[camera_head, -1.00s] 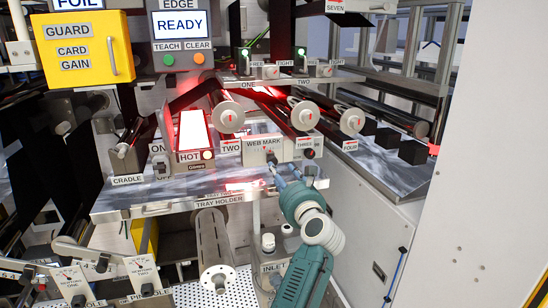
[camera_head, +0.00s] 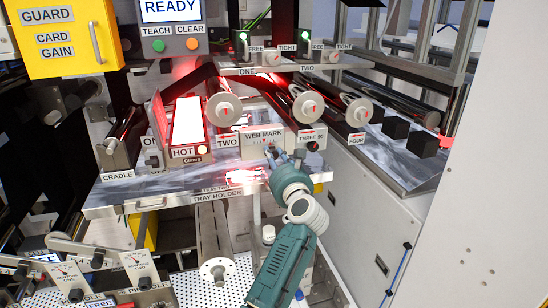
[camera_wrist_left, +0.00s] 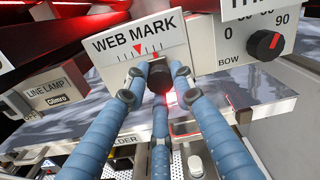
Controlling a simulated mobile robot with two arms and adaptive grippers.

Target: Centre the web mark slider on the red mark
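The WEB MARK box (camera_wrist_left: 120,52) is a pale panel with a printed scale and a red triangle mark (camera_wrist_left: 138,50). It also shows in the head view (camera_head: 252,148). The slider's dark round knob (camera_wrist_left: 159,82) sits below the scale, to the right of the red mark. My left gripper (camera_wrist_left: 160,72) has its blue fingers closed in around the knob, with fingertips at its sides. They hide part of the knob and the lower scale. In the head view my left gripper (camera_head: 281,160) reaches the box front from below. My right gripper is not in view.
A BOW dial (camera_wrist_left: 264,45) sits just right of the box. The LINE LAMP box (camera_wrist_left: 48,97) is to the left. The metal tray holder ledge (camera_head: 130,200) runs below. Rollers with pale end caps (camera_head: 224,109) are close above.

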